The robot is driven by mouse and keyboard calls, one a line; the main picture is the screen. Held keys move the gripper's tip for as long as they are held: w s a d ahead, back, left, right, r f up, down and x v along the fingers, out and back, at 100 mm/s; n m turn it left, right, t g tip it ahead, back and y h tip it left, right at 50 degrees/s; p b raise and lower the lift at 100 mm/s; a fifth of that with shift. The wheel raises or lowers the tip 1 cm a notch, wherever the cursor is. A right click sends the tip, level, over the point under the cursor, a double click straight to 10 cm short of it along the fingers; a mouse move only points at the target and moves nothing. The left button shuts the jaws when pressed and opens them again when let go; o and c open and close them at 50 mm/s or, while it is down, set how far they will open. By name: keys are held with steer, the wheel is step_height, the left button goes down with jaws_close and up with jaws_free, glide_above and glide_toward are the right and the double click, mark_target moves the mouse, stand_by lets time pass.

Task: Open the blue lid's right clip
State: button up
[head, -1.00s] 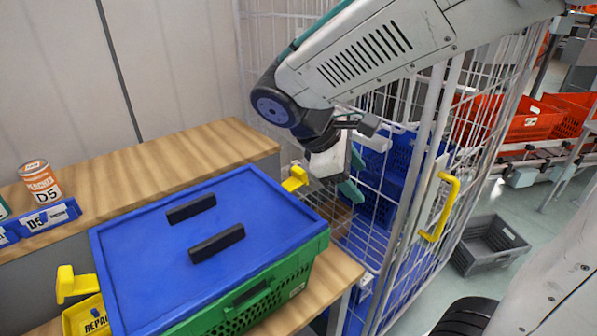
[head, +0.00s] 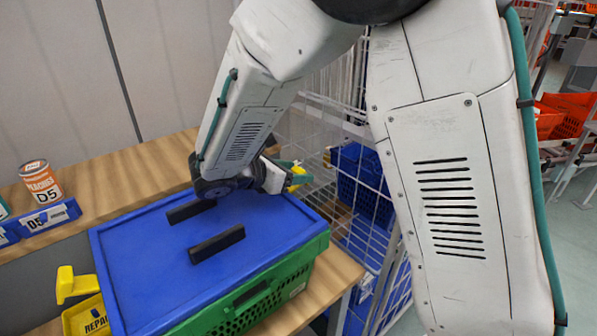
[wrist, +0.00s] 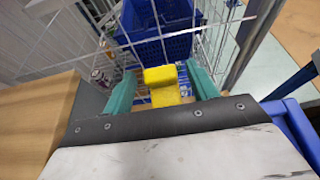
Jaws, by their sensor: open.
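The blue lid (head: 135,265) with two black handle bars lies on a green crate (head: 285,284). My gripper (head: 284,170) is low over that edge, pointing away to the right. In the wrist view, my gripper's teal fingers (wrist: 161,72) are open, with the yellow right clip (wrist: 162,88) between them. A gap shows on both sides of the clip; I cannot tell whether anything touches. The yellow left clip (head: 75,284) sticks out at the lid's left side.
A white wire cage (head: 310,130) with blue crates (head: 365,175) stands right of the wooden bench (head: 150,160). An orange-labelled can (head: 41,182) and a blue bin (head: 47,217) are at the left. A yellow bin (head: 84,318) sits below the left clip.

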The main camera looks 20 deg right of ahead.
steer(key=shift+x, duration=0.9)
steer(key=c, duration=1)
steer(key=shift+s+a+r+t+h, duration=0.1)
steer(key=shift+a+r+t+h, duration=0.15)
steer(key=shift+h, duration=0.45)
steer(key=shift+s+a+r+t+h, duration=0.1)
steer(key=shift+a+r+t+h, duration=0.15)
steer(key=shift+h, duration=0.45)
steer(key=o, duration=1)
glide_above(269, 199)
steer(key=shift+r, duration=0.35)
